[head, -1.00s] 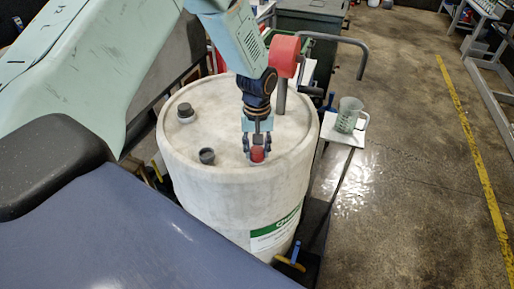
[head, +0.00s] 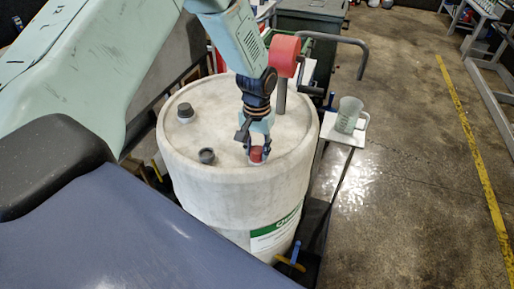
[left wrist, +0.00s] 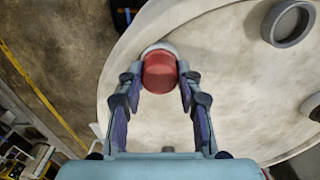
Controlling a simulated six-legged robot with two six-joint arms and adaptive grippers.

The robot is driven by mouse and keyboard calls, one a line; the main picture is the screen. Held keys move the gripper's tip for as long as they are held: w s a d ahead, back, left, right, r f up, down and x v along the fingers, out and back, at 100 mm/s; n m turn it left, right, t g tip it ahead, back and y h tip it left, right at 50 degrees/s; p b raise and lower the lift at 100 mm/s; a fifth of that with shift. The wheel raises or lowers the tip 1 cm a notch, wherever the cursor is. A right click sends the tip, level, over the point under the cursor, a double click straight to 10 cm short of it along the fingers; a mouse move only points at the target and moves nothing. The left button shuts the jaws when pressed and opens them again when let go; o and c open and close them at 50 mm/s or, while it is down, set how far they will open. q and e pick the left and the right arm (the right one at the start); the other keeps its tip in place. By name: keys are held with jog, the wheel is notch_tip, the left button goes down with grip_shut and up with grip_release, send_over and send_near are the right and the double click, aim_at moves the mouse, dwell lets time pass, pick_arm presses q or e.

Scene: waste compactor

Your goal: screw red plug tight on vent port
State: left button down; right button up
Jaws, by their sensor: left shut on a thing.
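The red plug (head: 256,154) sits at the vent port near the front right rim of the white drum's top (head: 225,128). My left gripper (head: 257,152) comes down on it from above, with its fingers around the plug. In the left wrist view the red plug (left wrist: 160,73) is between the two fingertips of my left gripper (left wrist: 160,76). A pale ring of the vent port (left wrist: 158,48) shows at the plug's far edge. The threads between plug and port are hidden. My right gripper is not in view.
Two dark-capped ports, one grey (head: 207,156) and one black (head: 185,111), stand on the drum's top. A red cylinder with a crank (head: 284,56) stands behind my wrist. A clear jug (head: 348,114) stands on a small white shelf (head: 340,133) at right. Open floor lies beyond.

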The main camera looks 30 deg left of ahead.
pick_arm(q)
jog(key=m, duration=0.5)
dwell(0.3)
jog(key=m, duration=0.5)
jog(key=shift+b, duration=0.4)
jog(key=c, duration=0.8)
grip_release()
